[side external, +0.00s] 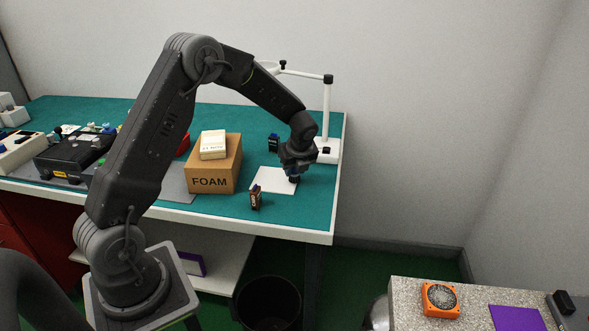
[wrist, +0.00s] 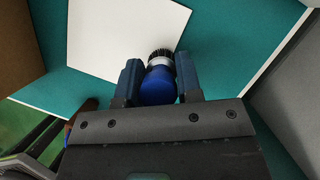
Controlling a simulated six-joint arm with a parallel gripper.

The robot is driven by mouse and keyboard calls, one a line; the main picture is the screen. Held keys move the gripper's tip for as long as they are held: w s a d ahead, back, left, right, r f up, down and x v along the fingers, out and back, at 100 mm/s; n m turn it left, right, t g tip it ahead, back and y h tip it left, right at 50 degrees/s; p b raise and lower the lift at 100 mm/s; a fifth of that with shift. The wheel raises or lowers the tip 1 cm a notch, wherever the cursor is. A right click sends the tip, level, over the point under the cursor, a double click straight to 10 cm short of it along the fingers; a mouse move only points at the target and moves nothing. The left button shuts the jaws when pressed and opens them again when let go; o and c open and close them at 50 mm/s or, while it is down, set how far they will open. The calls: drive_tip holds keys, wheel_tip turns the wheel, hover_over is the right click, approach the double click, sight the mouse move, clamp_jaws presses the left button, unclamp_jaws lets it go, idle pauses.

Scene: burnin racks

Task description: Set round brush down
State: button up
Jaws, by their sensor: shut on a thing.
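The round brush shows in the wrist view with a blue handle (wrist: 158,86), a pale collar and dark bristles (wrist: 161,54). My gripper (wrist: 158,75) is shut on the blue handle, one finger on each side. In the side view my gripper (side external: 294,174) is low over the right part of the green bench, at the right side of a white sheet (side external: 270,183). The brush is mostly hidden there by the gripper. Whether the bristles touch the sheet I cannot tell. The white sheet also shows in the wrist view (wrist: 110,35).
A cardboard FOAM box (side external: 213,178) with a pale box (side external: 213,144) on top stands left of the sheet. A small dark brown item (side external: 256,197) is near the front edge. A small dark item (side external: 273,143) and a white lamp stand (side external: 327,125) are behind.

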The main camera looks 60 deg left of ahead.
drive_tip(key=shift+f, duration=0.45)
drive_tip(key=o, duration=0.9)
drive_tip(key=shift+o, duration=0.2)
drive_tip(key=shift+r, duration=0.1)
drive_tip(key=s+d+r+n+t, duration=0.1)
drive_tip(key=s+d+r+n, duration=0.3)
drive_tip(key=r, duration=0.5)
drive_tip(key=s+d+r+n+t, duration=0.15)
drive_tip(key=s+d+r, duration=0.25)
drive_tip(key=d+r, duration=0.4)
drive_tip(key=s+d+r+n+h, duration=0.1)
drive_tip(key=s+d+n, duration=0.2)
drive_tip(key=s+n, duration=0.2)
drive_tip(key=s+d+r+n+t+h, duration=0.1)
drive_tip(key=s+d+n, duration=0.2)
drive_tip(key=s+n, duration=0.2)
drive_tip(key=s+d+r+n+t+h, duration=0.1)
drive_tip(key=s+d+r+n+h, duration=0.1)
drive_tip(key=s+n, duration=0.3)
drive_tip(key=s, duration=0.3)
drive_tip(key=shift+s+d, duration=0.35)
drive_tip(key=shift+d, duration=0.05)
